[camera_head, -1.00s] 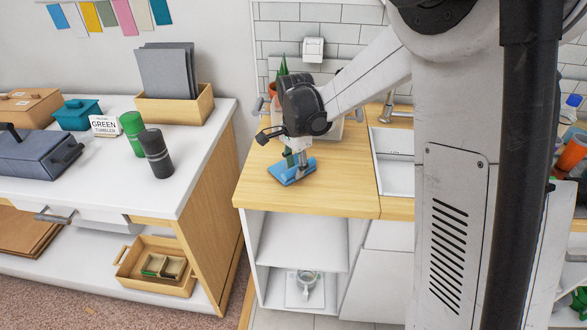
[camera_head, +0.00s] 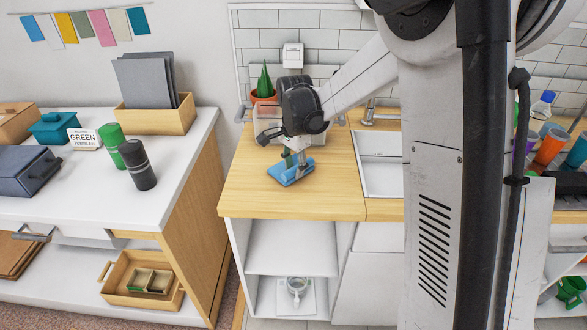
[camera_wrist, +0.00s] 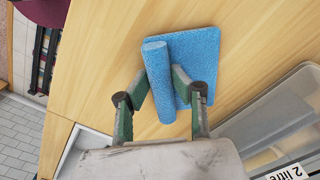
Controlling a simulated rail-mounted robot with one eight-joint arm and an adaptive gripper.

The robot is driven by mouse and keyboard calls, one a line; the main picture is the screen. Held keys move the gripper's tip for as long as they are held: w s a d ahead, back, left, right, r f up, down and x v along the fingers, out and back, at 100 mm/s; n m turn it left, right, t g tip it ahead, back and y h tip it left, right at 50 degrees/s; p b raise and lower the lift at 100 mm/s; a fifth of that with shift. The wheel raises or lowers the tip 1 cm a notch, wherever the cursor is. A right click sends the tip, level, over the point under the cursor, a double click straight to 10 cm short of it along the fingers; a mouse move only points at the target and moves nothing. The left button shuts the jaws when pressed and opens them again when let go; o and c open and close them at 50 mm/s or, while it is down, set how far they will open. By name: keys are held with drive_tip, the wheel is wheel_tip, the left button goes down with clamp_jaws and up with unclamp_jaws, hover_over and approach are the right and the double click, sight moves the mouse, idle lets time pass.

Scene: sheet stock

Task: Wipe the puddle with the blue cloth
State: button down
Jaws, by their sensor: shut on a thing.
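The blue cloth (camera_head: 284,176) lies on the wooden counter (camera_head: 252,200), left of the sink. In the wrist view the cloth (camera_wrist: 203,52) is a flat, textured square with a thick rolled or folded part along one side. My gripper (camera_head: 293,162) points down over the cloth. Its green-sided fingers (camera_wrist: 163,88) are shut on the rolled part, one on each side. The cloth looks to be on or very close to the counter. I cannot make out a puddle in either view; the cloth, gripper or arm may hide it.
A clear container (camera_wrist: 275,120) marked "2 litre" stands close to the cloth. A potted plant (camera_head: 264,80) is behind my gripper. The sink (camera_head: 382,175) is to the right. The counter's front left is bare. A white unit (camera_head: 110,200) stands left, across a gap.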

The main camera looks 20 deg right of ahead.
drive_tip(key=shift+r+p, duration=1.75)
drive_tip(key=shift+r, duration=1.75)
drive_tip(key=s+n, duration=0.1)
drive_tip(key=n, duration=0.3)
drive_tip(key=s+f+n, duration=0.1)
drive_tip(key=n, duration=0.3)
drive_tip(key=s+n, duration=0.2)
drive_tip(key=n, duration=0.2)
drive_tip(key=shift+f+n, duration=0.35)
drive_tip(key=shift+n, duration=0.05)
